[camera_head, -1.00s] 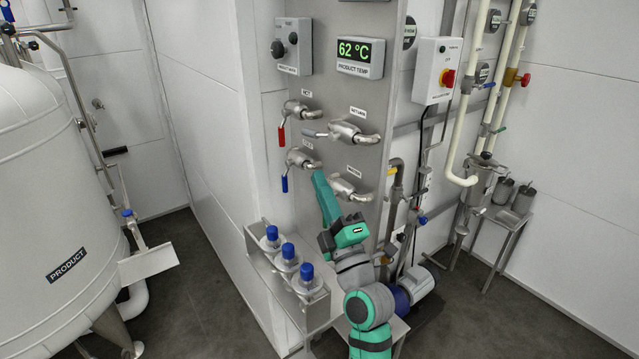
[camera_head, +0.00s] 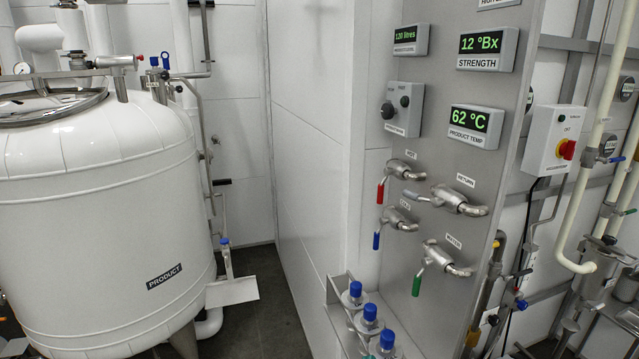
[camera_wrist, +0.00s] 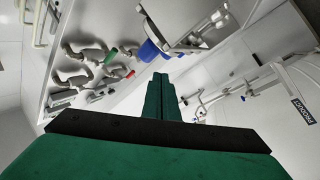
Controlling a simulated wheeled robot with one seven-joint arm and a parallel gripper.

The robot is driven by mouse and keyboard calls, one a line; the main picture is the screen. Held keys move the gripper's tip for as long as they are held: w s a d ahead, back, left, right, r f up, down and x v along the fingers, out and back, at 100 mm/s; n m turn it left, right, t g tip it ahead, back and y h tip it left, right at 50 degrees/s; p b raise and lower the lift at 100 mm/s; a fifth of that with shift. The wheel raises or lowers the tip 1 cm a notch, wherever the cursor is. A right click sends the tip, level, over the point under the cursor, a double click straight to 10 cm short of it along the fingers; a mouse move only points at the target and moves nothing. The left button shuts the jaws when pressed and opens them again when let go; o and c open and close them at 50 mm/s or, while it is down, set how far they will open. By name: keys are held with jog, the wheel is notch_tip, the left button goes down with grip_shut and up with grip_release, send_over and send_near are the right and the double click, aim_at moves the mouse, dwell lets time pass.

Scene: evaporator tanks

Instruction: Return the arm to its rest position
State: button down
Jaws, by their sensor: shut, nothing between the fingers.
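My gripper (camera_wrist: 160,85) shows in the wrist view, its two green fingers pressed together and holding nothing. In the head view no part of my arm or gripper shows. The wrist view is turned on its side and shows the valve panel on the left and a blue-capped bottle (camera_wrist: 148,50) just beyond the fingertips in the picture. I cannot tell how far the fingertips are from it.
The panel (camera_head: 455,75) carries valves with red, blue and green handles (camera_head: 417,283). Blue-capped bottles (camera_head: 370,325) stand on a shelf below. A white product tank (camera_head: 100,210) stands left. Open floor (camera_head: 262,300) lies between.

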jog(key=s+a+f+m+g, duration=0.1)
jog(key=s+a+f+m, duration=0.15)
jog(key=s+f, duration=0.45)
jog(key=s+a+f+m+g+y, duration=0.1)
jog(key=s+a+f+g, duration=0.2)
jog(key=s, duration=0.7)
jog(key=s+a+f+m, duration=0.2)
jog(key=s+a+f, duration=0.25)
jog(key=s, duration=0.45)
jog(key=s+g+y, duration=0.1)
jog(key=s+y, duration=0.1)
jog(key=s, duration=0.8)
jog(key=shift+a+r+g, duration=0.15)
jog(key=shift+g, duration=0.15)
jog(key=shift+s, duration=0.1)
dwell(0.3)
